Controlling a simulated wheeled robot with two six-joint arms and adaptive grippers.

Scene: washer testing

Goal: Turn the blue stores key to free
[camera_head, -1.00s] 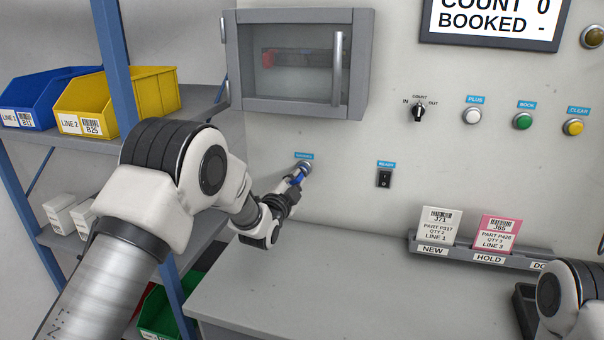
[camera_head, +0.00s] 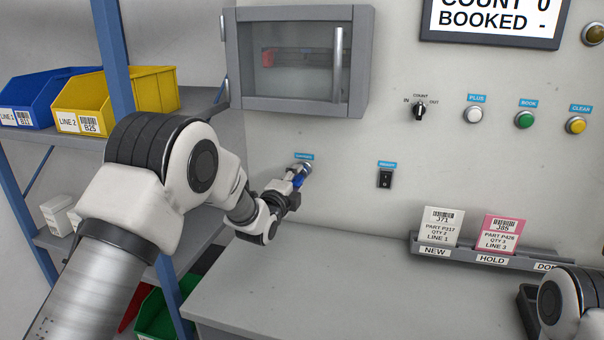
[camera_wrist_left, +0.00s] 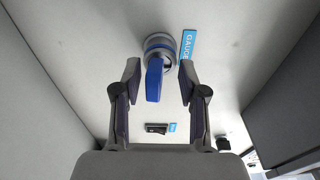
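A blue key (camera_wrist_left: 154,80) sits in a round silver lock (camera_wrist_left: 160,46) on the grey wall panel, below the glass-door cabinet. The lock (camera_head: 304,167) also shows in the head view, under a small blue label. In the left wrist view the label (camera_wrist_left: 188,48) reads "GAUGE", partly hidden by a finger. My left gripper (camera_wrist_left: 159,72) is open, with one finger on each side of the key and a visible gap on both sides. In the head view my left gripper (camera_head: 295,181) is at the lock. My right gripper is out of view.
A card rack (camera_head: 465,254) stands on the grey worktop (camera_head: 300,295), whose middle is clear. Blue (camera_head: 45,92) and yellow (camera_head: 150,92) bins sit on the left shelf.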

